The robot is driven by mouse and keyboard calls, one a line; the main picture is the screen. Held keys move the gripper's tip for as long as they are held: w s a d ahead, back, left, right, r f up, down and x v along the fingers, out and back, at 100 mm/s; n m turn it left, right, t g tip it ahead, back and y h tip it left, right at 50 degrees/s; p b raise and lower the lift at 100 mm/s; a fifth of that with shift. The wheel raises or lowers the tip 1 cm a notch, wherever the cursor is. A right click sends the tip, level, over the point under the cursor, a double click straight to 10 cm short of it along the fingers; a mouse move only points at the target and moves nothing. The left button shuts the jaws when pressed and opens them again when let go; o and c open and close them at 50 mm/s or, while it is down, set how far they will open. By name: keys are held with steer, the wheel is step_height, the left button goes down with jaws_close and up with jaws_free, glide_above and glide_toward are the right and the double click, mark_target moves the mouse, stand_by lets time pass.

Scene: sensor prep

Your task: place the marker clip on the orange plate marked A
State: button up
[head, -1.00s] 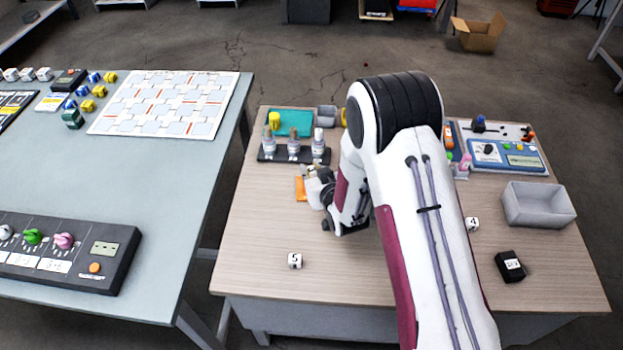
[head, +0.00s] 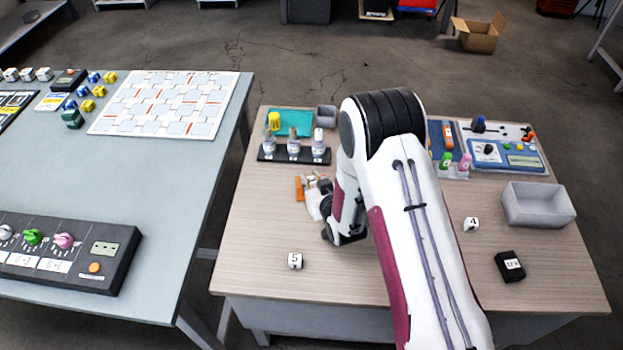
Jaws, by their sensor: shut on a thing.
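The orange plate (head: 299,187) lies on the wooden table, left of my gripper and partly covered by it. Its letter cannot be read here. My gripper (head: 313,183) is low at the right edge of the plate, with its fingers pointing to the left. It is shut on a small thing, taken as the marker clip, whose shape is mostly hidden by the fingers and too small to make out. Whether that thing touches the plate cannot be told.
A black rack (head: 285,157) with several small bottles stands just behind the plate. A teal plate (head: 300,124) with a yellow piece (head: 273,120) lies behind it. A white cube marked 5 (head: 295,261) sits in front. The table's left front is otherwise clear.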

steer(key=shift+f, duration=0.15)
steer(key=o, duration=0.8)
steer(key=shift+r, duration=0.2)
steer(key=shift+s+d+r, duration=0.15)
steer(key=shift+s, duration=0.15)
steer(key=shift+v, duration=5.65)
